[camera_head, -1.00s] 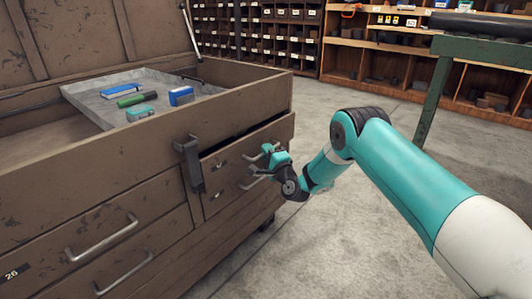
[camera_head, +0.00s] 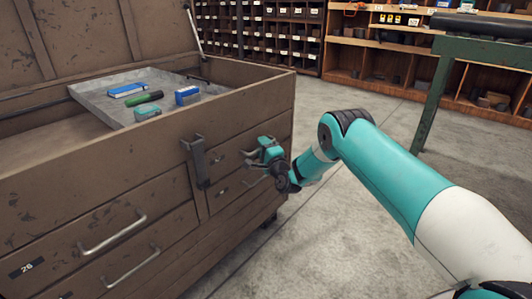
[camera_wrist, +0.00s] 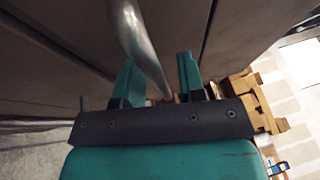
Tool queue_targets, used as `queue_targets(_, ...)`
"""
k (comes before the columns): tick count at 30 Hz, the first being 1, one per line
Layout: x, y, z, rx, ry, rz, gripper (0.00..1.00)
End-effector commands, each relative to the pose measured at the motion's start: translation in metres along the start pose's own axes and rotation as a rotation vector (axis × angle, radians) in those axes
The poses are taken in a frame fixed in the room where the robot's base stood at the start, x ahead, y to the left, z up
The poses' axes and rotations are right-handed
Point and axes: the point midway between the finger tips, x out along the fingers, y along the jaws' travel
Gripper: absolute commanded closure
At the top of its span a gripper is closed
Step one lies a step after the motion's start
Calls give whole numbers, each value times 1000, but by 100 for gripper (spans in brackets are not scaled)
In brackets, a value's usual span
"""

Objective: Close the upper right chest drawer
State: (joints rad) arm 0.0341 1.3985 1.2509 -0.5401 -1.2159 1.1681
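The upper right drawer (camera_head: 226,156) of the brown chest (camera_head: 165,135) looks flush with the chest front in the head view, with no dark gap above it. My gripper (camera_head: 256,155) is in front of this drawer and hides most of its handle. In the wrist view, a metal bar handle (camera_wrist: 138,42) runs between the two teal fingers of my gripper (camera_wrist: 160,68). The fingers are apart, with room beside the bar. I cannot tell whether either finger touches it.
The chest lid is raised. A grey tray (camera_head: 98,101) inside holds several small items. A dark latch (camera_head: 198,163) hangs left of the drawer. Left drawers have bar handles (camera_head: 113,235). A green table (camera_head: 438,90) stands at right. The floor (camera_head: 330,240) is clear.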

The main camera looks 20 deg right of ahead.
Motion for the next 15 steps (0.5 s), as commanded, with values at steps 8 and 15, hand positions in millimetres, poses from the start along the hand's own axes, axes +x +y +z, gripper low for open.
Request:
queue_targets(8, -21, 2, 0, 1, -2, 4, 63)
queue_targets(15, -48, 3, 1, 2, -2, 5, 63)
